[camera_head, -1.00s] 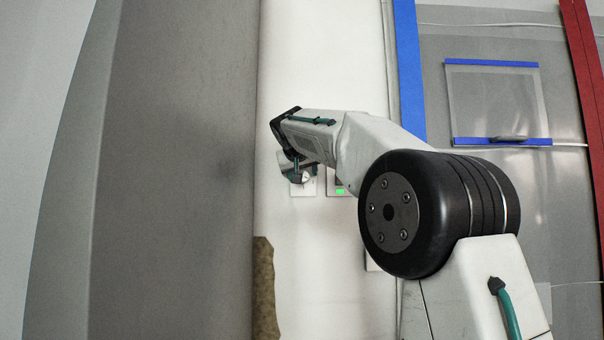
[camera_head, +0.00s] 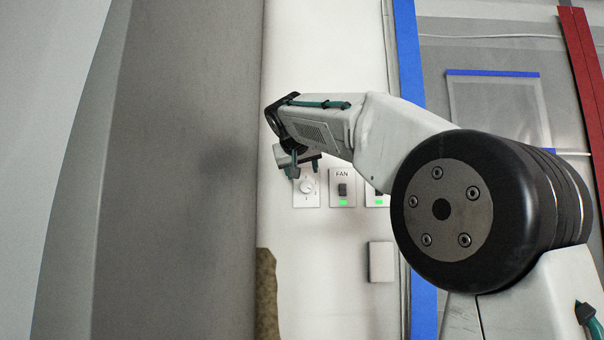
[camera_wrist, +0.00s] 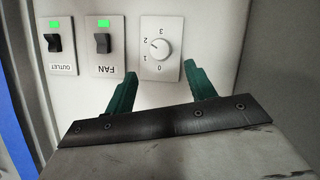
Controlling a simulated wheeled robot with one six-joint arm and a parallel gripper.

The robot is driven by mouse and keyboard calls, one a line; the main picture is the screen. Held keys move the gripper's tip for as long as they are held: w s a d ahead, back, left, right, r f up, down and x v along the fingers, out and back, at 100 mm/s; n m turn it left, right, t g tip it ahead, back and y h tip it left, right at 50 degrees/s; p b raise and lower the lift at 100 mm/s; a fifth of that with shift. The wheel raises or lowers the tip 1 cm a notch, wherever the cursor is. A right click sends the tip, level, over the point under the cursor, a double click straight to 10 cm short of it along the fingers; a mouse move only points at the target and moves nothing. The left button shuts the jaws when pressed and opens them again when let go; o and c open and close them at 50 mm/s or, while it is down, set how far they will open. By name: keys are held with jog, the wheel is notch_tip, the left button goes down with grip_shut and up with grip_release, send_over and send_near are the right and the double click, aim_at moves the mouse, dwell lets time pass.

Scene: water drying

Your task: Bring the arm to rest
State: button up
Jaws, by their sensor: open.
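My gripper (camera_head: 305,168) is in front of the white wall, close to the wall controls. In the wrist view its two green fingers (camera_wrist: 162,90) are apart with nothing between them. Beyond the fingertips is a white dial plate (camera_wrist: 172,68) with a round knob, numbered 0 to 3. The FAN switch plate (camera_wrist: 105,63) and the OUTLET switch plate (camera_wrist: 60,62) are beside it, each with a green light lit. In the head view the dial (camera_head: 309,188) and FAN switch (camera_head: 343,189) show just below my gripper. My arm reaches in from the lower right.
A grey panel (camera_head: 180,160) stands left of the white wall (camera_head: 325,60). A torn brown patch (camera_head: 266,295) is low on the wall. A blank white plate (camera_head: 381,262) is below the switches. Blue tape (camera_head: 408,60) edges plastic sheeting (camera_head: 480,60) on the right.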

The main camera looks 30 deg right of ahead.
dwell(0.4)
jog(key=s+a+f+n+g+y, duration=0.1)
jog(key=s+a+f+g+y, duration=0.15)
jog(key=f, duration=0.75)
jog(key=s+a+f+n+g+y, duration=0.15)
jog(key=s+f, duration=0.25)
jog(key=f, duration=0.6)
jog(key=s+a+f+g+y, duration=0.1)
jog(key=s+a+f, duration=0.3)
jog(key=s+f, duration=0.5)
jog(key=s+a+f+n+g+y, duration=0.1)
jog(key=s+a+f, duration=0.3)
jog(key=s+f, duration=0.5)
jog(key=s+a+f+n+g+y, duration=0.1)
jog(key=s+a+f, duration=0.4)
jog(key=s+f, duration=0.5)
jog(key=s+g+y, duration=0.1)
jog(key=s+g, duration=0.1)
jog(key=s, duration=0.3)
jog(key=shift+s+y, duration=0.3)
jog(key=shift+y, duration=0.1)
